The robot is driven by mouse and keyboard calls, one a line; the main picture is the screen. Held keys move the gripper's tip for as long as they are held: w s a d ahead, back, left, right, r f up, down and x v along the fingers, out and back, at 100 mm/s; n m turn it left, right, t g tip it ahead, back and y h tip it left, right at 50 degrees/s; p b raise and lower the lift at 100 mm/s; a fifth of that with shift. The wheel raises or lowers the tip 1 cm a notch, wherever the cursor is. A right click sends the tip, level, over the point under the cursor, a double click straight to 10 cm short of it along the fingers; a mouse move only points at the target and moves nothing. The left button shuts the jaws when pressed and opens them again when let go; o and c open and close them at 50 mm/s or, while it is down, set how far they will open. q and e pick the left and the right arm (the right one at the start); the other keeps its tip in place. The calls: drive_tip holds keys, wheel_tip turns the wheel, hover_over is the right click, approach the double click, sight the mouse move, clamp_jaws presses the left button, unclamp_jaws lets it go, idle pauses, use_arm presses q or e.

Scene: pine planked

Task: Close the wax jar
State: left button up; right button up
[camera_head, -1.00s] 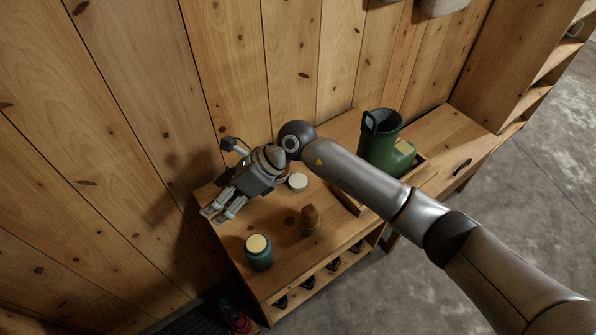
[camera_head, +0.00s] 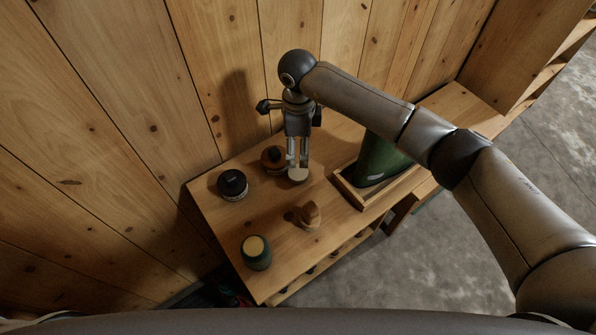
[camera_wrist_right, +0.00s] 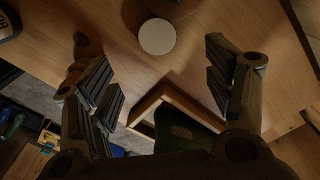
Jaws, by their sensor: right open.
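A pale round disc (camera_head: 298,175), which looks like a lid, lies flat on the wooden bench top. It also shows in the right wrist view (camera_wrist_right: 157,37). My right gripper (camera_head: 297,164) points down above the disc with its fingers apart and nothing between them; the fingers partly cover the disc in the head view. A dark green jar (camera_head: 257,259) stands upright near the front left edge of the bench, showing a cream round top. I cannot tell whether that top is bare wax. My left gripper is not in view.
A black-lidded jar (camera_head: 232,182) and a reddish-brown round container (camera_head: 272,158) stand left of the gripper. A brown brush (camera_head: 307,215) lies between disc and green jar. A green boot (camera_head: 378,160) stands in a wooden tray (camera_head: 347,191) at right. The plank wall is behind.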

drive_tip(key=b, duration=0.2)
hover_over(300, 172)
drive_tip(key=f, duration=0.4)
drive_tip(key=shift+w+a+f, duration=0.1)
drive_tip(key=shift+a+f, duration=0.15)
drive_tip(key=shift+a, duration=0.05)
drive_tip(key=shift+f, duration=0.35)
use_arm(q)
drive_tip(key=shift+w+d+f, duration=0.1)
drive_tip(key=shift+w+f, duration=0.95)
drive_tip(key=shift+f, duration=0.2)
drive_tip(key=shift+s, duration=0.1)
use_arm(e)
drive_tip(key=shift+d+f, duration=0.1)
drive_tip(key=shift+f, duration=0.15)
drive_tip(key=f+b, duration=0.1)
drive_tip(key=f, duration=0.1)
drive_tip(key=f+b, duration=0.1)
drive_tip(key=f, duration=0.1)
drive_tip(key=shift+d+f, duration=0.2)
drive_tip(key=shift+f, duration=0.2)
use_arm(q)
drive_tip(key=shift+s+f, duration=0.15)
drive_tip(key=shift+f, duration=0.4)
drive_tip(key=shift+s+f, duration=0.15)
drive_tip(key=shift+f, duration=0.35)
use_arm(e)
drive_tip(key=c, duration=0.8)
